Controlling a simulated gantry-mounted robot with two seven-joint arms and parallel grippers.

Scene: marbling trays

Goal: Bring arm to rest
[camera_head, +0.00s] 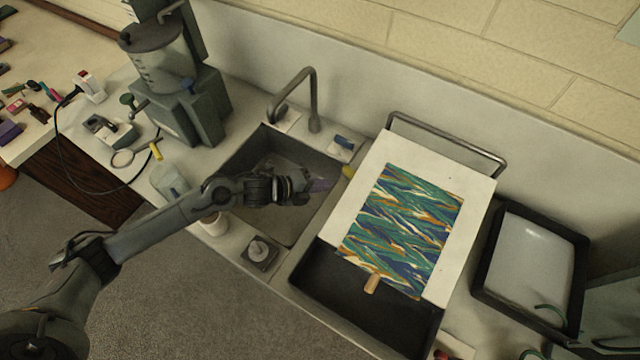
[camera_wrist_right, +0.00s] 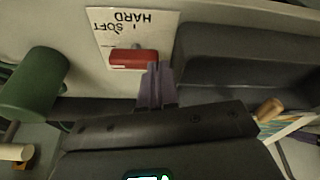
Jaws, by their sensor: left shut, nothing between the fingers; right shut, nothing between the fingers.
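My left arm reaches in from the lower left in the head view, and its gripper (camera_head: 320,185) is over the right side of the sink (camera_head: 240,160). Its narrow purplish fingers are together and hold nothing. My right gripper (camera_wrist_right: 155,85) shows in the right wrist view with its fingers closed together and empty. A red block (camera_wrist_right: 133,59) lies just beyond its fingertips, on a white card (camera_wrist_right: 110,22) printed HARD and SOFT, upside down here. I cannot tell whether the fingertips touch the block. The right gripper does not show in the head view.
A sheet with a marbled pattern (camera_head: 400,230) lies on a white board (camera_head: 350,205) over a dark tray (camera_head: 330,290). A curved faucet (camera_head: 314,100) stands behind the sink. A grey machine (camera_head: 195,110) is at its left. A green cylinder (camera_wrist_right: 35,85) is left of my right gripper.

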